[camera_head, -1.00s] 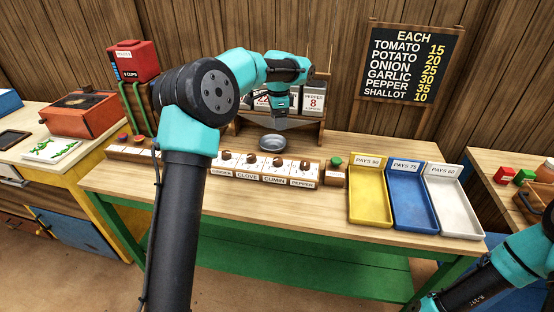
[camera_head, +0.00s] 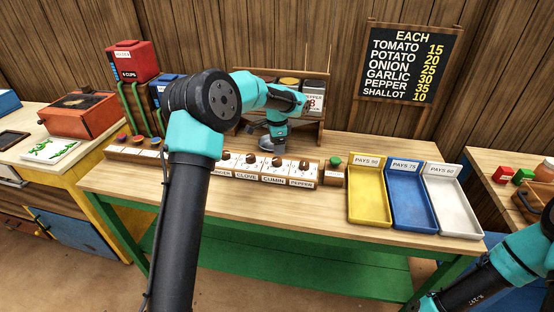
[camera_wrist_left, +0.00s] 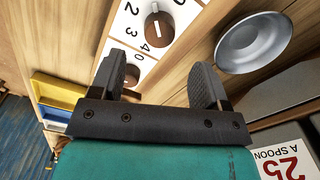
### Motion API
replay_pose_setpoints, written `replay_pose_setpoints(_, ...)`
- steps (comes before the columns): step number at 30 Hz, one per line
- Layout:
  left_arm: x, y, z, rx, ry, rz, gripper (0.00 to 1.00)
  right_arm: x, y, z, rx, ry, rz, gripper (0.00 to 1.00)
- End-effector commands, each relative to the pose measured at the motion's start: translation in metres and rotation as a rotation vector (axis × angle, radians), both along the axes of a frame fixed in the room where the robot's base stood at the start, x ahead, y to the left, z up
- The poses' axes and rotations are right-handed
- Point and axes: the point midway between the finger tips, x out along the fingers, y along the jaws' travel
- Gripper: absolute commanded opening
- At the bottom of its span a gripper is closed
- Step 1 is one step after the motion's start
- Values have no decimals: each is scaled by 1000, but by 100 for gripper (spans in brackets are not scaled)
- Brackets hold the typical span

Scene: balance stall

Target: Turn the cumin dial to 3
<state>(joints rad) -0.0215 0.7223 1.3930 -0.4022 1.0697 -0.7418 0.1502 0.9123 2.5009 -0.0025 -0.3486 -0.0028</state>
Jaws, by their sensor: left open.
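The cumin dial (camera_head: 276,162) is a brown knob on the white-faced dial row, above its CUMIN label (camera_head: 273,180). My left gripper (camera_head: 278,148) is just behind and above it, pointing down, apart from it as far as I can tell. In the left wrist view its two fingers (camera_wrist_left: 158,85) are spread with nothing between them. A brown dial (camera_wrist_left: 158,28) with a white pointer strip and printed digits shows beyond the fingertips there. A second dial (camera_wrist_left: 132,75) is partly hidden by one finger. No name labels show in that view, so I cannot tell which dials they are.
The clove dial (camera_head: 250,160) and pepper dial (camera_head: 304,165) flank the cumin dial closely. A metal bowl (camera_wrist_left: 255,42) lies near the fingers. A green button box (camera_head: 335,170) and yellow tray (camera_head: 368,205) stand to the right. Spice boxes (camera_head: 313,97) stand behind.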

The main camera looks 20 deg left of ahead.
Motion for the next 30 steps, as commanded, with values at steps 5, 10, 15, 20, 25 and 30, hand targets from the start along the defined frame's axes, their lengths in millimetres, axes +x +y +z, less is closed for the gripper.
replay_pose_setpoints(5,-1,0,-32,0,4,-1,69,0,0,0,0,0,0,43)
replay_pose_setpoints(10,0,0,-56,0,2,0,69,0,0,0,0,0,0,43)
replay_pose_setpoints(15,0,0,-68,-1,1,0,69,0,0,0,0,0,0,43)
replay_pose_setpoints(20,0,0,-70,-1,-1,-1,69,0,0,0,0,0,0,43)
replay_pose_setpoints(25,0,0,-70,0,0,-1,67,0,0,0,0,0,0,43)
replay_pose_setpoints(30,0,0,-70,0,0,-1,51,0,0,0,0,0,0,43)
